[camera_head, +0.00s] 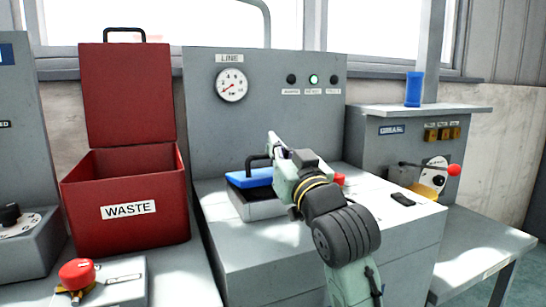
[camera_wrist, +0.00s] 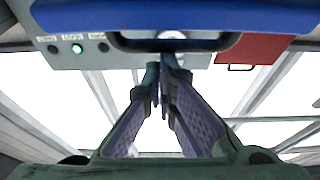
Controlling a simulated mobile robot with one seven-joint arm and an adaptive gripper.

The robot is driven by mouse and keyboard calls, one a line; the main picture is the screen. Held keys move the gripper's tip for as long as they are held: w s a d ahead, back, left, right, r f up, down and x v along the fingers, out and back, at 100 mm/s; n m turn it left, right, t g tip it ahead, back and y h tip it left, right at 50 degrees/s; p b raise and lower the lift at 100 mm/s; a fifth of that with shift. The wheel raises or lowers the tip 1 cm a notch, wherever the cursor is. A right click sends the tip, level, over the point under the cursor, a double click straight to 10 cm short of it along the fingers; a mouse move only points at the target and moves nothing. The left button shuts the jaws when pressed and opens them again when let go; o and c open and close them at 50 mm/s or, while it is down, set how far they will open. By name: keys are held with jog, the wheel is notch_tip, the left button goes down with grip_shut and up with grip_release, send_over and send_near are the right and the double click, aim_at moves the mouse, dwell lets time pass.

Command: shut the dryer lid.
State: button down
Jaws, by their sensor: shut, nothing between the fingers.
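The dryer appears to be the small grey box (camera_head: 262,210) on the console top, with a blue lid (camera_head: 247,179) and a black bar handle (camera_head: 250,160). Contact is unclear.
A red waste bin (camera_head: 130,228) with its lid (camera_head: 128,95) standing open is at left. A gauge panel (camera_head: 262,130) rises behind the box. At right are a lever with a red knob (camera_head: 454,170) and a blue cylinder (camera_head: 413,89) on a shelf.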

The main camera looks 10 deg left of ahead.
jog(key=shift+s+d+f+t+b, duration=0.15)
jog(key=shift+s+f+t+b, duration=0.15)
jog(key=shift+f+b, duration=0.3)
jog(key=shift+y, duration=0.4)
jog(key=shift+r, duration=0.1)
